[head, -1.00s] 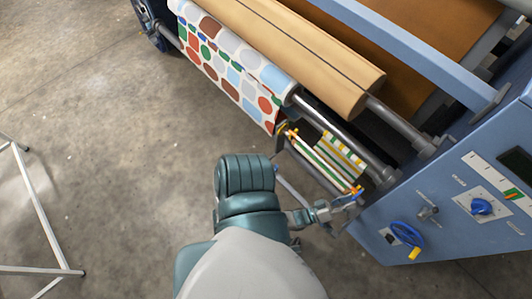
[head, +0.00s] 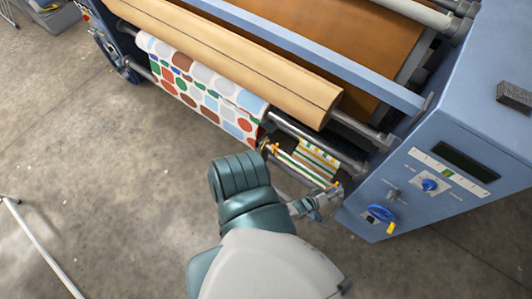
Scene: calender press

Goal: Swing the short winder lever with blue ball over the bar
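My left gripper (head: 322,199) is at the near end of the winder, beside the blue side cabinet. It is small and partly merges with the parts there, so I cannot tell whether its fingers are open or shut. A small blue spot (head: 317,215) shows just below the gripper; it may be the blue ball, but its lever cannot be made out. A thin winder bar (head: 300,168) with orange pieces at its ends runs beside a striped green, yellow and white cloth (head: 318,157). My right gripper is not in view.
The blue cabinet (head: 440,130) stands close to the right of the gripper. It carries a blue handwheel (head: 381,213) and a blue knob (head: 429,185). A roll of dotted cloth (head: 200,85) lies up and left. A white metal frame (head: 40,245) stands left; the floor between is clear.

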